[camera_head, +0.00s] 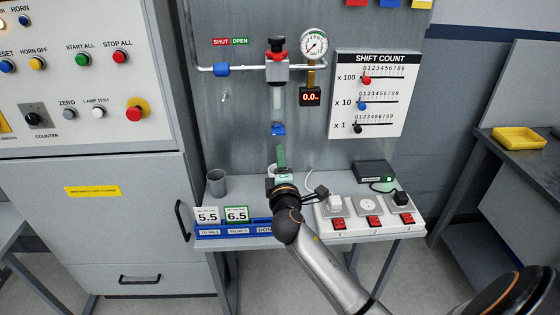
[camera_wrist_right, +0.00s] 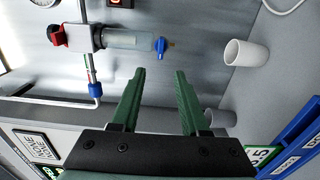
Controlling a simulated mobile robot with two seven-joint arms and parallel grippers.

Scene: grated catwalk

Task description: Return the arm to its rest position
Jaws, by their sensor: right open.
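My right gripper (camera_head: 281,158) is in front of the grey panel (camera_head: 235,115), above the bench and below the valve assembly. In the wrist view its two green fingers (camera_wrist_right: 159,74) are spread apart with nothing between them. The clear cylinder (camera_head: 277,98) with a blue tip (camera_head: 278,129) hangs above the fingers. It also shows beyond them in the wrist view (camera_wrist_right: 130,40). My right arm (camera_head: 325,272) reaches in from the bottom of the head view. My left gripper is not in view.
A grey cup (camera_head: 217,183) stands left of the gripper. A white cup (camera_wrist_right: 245,53) is close by, mostly hidden in the head view. Number cards (camera_head: 237,213) stand in a blue rack (camera_head: 215,233). Sockets with red switches (camera_head: 373,221) and a black box (camera_head: 373,172) are right.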

